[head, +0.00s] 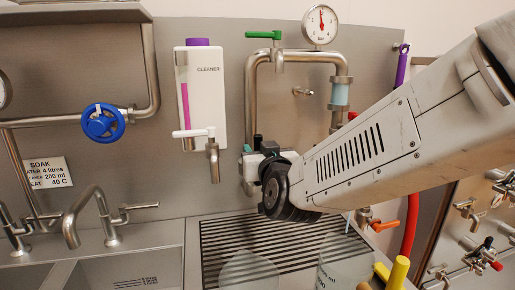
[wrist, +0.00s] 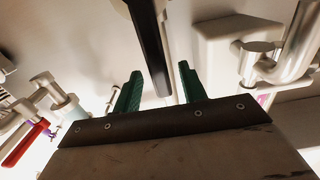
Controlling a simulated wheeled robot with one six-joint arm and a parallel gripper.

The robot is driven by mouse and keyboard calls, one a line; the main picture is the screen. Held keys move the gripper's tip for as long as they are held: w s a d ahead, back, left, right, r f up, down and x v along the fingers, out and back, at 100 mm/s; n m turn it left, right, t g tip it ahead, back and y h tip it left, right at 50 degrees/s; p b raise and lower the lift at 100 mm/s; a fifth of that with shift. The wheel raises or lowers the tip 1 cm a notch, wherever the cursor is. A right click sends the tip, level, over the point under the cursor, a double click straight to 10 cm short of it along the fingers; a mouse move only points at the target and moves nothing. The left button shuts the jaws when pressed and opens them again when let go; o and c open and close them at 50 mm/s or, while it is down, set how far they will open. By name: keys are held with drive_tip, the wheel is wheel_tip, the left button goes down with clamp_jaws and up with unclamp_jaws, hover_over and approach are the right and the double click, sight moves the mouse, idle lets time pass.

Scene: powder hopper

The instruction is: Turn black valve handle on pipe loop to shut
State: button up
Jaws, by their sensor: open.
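The black valve handle (wrist: 149,45) is a long dark bar in the wrist view. It runs from the top edge down toward the gap between my green fingers, with a metal pipe close beside it. In the head view a small black piece, apparently the handle (head: 258,138), shows at the left leg of the steel pipe loop (head: 250,95). My gripper (wrist: 160,72) is open, with one finger on each side of the handle's near end; I cannot tell whether either finger touches it. In the head view my wrist hides most of the gripper and the lower pipe.
The white cleaner dispenser (head: 205,95) and its tap (head: 213,160) stand close left of my gripper. A green handle (head: 263,35) and a gauge (head: 320,24) top the loop. A drain grate (head: 225,235) lies below. A blue wheel valve (head: 103,123) is farther left.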

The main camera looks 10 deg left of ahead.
drive_tip(key=shift+x, duration=1)
clamp_jaws()
